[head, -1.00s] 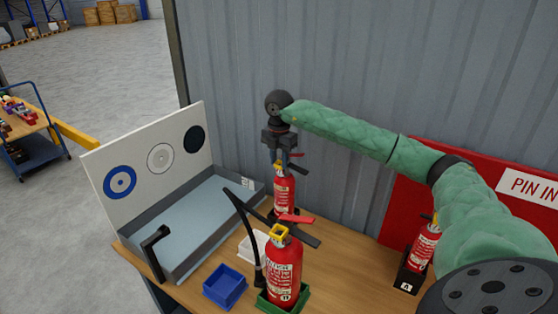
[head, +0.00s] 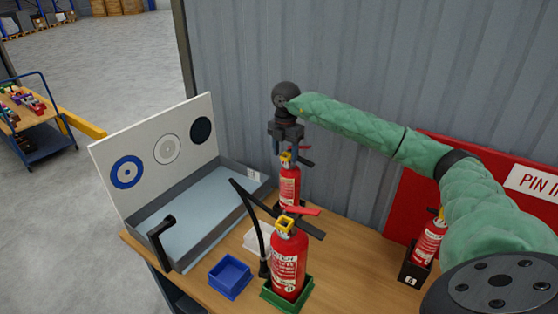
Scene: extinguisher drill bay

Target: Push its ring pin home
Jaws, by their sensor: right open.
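A red extinguisher (head: 289,188) stands upright at the back of the bench, with a yellow piece (head: 286,159) at its head that may be its ring pin. My right gripper (head: 286,150) points down at that head with its fingers open. I cannot tell whether the fingers touch it. A larger red extinguisher (head: 288,267) stands in front in a green tray (head: 268,294), with a yellow piece (head: 285,222) and a red lever (head: 301,210) on top. A third extinguisher (head: 429,243) stands at the right in a black holder. My left gripper is not in view.
A grey tray (head: 205,215) with a white target board (head: 145,150) lies at the left. A red sign panel (head: 402,196) and a corrugated wall (head: 340,70) stand behind.

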